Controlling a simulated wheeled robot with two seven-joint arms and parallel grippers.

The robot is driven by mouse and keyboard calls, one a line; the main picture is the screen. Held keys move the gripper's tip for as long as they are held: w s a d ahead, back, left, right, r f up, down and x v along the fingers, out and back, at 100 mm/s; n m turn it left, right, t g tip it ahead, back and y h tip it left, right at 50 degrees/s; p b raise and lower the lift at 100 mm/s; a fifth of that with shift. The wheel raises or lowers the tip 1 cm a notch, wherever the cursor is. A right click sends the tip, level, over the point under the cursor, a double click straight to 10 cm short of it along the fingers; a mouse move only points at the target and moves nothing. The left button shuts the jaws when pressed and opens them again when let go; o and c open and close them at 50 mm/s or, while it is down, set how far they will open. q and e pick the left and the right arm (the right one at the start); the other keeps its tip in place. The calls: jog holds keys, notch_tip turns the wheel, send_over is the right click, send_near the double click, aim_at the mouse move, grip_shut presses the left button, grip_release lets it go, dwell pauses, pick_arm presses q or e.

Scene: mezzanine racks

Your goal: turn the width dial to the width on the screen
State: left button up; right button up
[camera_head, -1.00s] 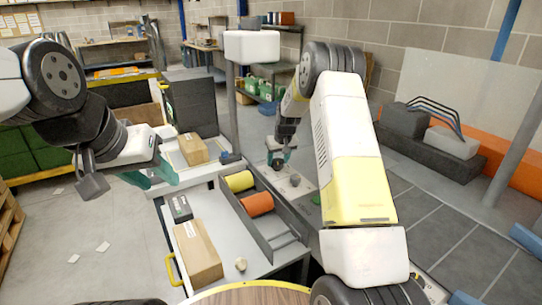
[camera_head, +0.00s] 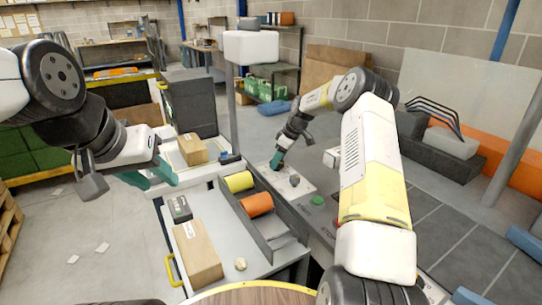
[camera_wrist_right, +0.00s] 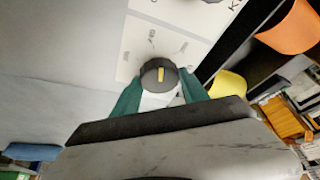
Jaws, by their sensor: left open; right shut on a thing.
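The dial (camera_wrist_right: 159,75) is a dark round knob with a yellow pointer line, in the middle of the right wrist view. It sits on a pale panel with printed marks (camera_wrist_right: 152,36) too blurred to read. My right gripper (camera_wrist_right: 160,82) is shut on it, with a teal finger on each side. In the head view my right gripper (camera_head: 276,161) is at the far end of the light control panel (camera_head: 306,186) and hides the dial. My left gripper (camera_head: 150,178) is open and empty, left of the bench. No readable screen shows.
A second dark knob (camera_head: 294,180) and a green button (camera_head: 317,200) are nearer on the panel. A yellow roll (camera_head: 238,181) and an orange roll (camera_head: 257,203) lie in a grey tray. A carton (camera_head: 197,253) lies on the bench. A post carries a white box (camera_head: 251,47).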

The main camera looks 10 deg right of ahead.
jog(key=shift+n+g, duration=0.4)
jog(key=shift+n, duration=0.6)
jog(key=shift+d, duration=0.1)
jog(key=o, duration=1.4)
jog(key=shift+v, duration=3.85)
jog(key=shift+d, duration=0.1)
